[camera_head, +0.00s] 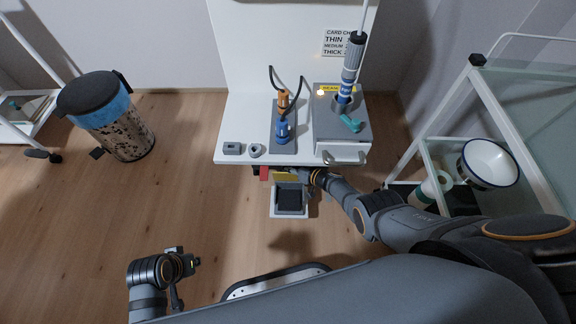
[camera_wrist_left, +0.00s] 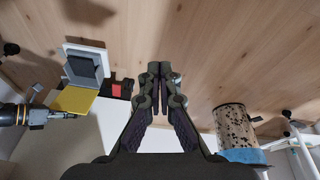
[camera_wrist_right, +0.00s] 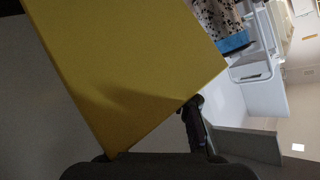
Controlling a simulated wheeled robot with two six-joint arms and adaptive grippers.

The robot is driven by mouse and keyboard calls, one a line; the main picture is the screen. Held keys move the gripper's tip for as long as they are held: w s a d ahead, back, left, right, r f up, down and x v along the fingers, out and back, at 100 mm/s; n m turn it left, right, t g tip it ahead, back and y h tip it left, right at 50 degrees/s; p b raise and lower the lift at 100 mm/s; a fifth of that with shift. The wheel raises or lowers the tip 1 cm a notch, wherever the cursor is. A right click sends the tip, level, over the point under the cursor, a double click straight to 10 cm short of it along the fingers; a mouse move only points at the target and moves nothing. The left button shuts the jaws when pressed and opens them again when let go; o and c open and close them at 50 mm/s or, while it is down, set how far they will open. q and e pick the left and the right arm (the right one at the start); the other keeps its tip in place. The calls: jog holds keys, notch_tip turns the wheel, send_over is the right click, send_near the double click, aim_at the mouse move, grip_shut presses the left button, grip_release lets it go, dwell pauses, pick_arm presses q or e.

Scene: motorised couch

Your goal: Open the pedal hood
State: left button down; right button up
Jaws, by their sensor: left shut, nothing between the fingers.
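The pedal (camera_head: 290,199) is a dark pad in a pale frame on the floor, below the white bench's front edge. Its yellow hood (camera_head: 285,177) stands raised at the bench side of the pad, leaving the pad uncovered. Pedal (camera_wrist_left: 85,66) and hood (camera_wrist_left: 74,100) also show in the left wrist view. My right gripper (camera_head: 316,177) is beside the hood's right end. The hood (camera_wrist_right: 140,65) fills much of the right wrist view and hides part of this gripper; one dark finger shows by its edge. My left gripper (camera_head: 180,266) is shut and empty, left of the pedal.
The white bench (camera_head: 235,120) above the pedal carries blue and orange connectors (camera_head: 283,115) and a grey box (camera_head: 340,122). A speckled bin (camera_head: 124,128) stands at left. A glass-topped cart (camera_head: 530,100) with a bowl (camera_head: 489,163) stands at right. Floor left of the pedal is clear.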

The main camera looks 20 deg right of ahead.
jog(key=o, duration=0.5)
jog(key=shift+s+d+f, duration=0.3)
jog(key=shift+d+f, duration=0.15)
jog(key=shift+d, duration=0.1)
jog(key=shift+o, duration=0.2)
jog(key=shift+a, duration=0.15)
jog(key=shift+s+d+r+p, duration=0.1)
jog(key=shift+d+r+p, duration=0.15)
jog(key=shift+r+p, duration=0.35)
pick_arm(q)
jog(key=s+a+f+p, duration=0.3)
jog(key=f+p, duration=0.1)
jog(key=f, duration=0.4)
jog(key=s+a+f+g+y+p, duration=0.1)
jog(key=s+a+f+p, duration=0.2)
jog(key=f, duration=0.5)
jog(key=shift+a+y+p, duration=0.2)
jog(key=shift+y+p, duration=0.1)
jog(key=shift+p, duration=0.6)
pick_arm(e)
jog(key=s+d+r, duration=0.3)
jog(key=d+r, duration=0.3)
jog(key=r, duration=0.1)
jog(key=shift+s+d+r, duration=0.25)
jog(key=shift+s+r, duration=0.05)
jog(key=shift+s, duration=0.1)
jog(key=shift+s+d, duration=0.1)
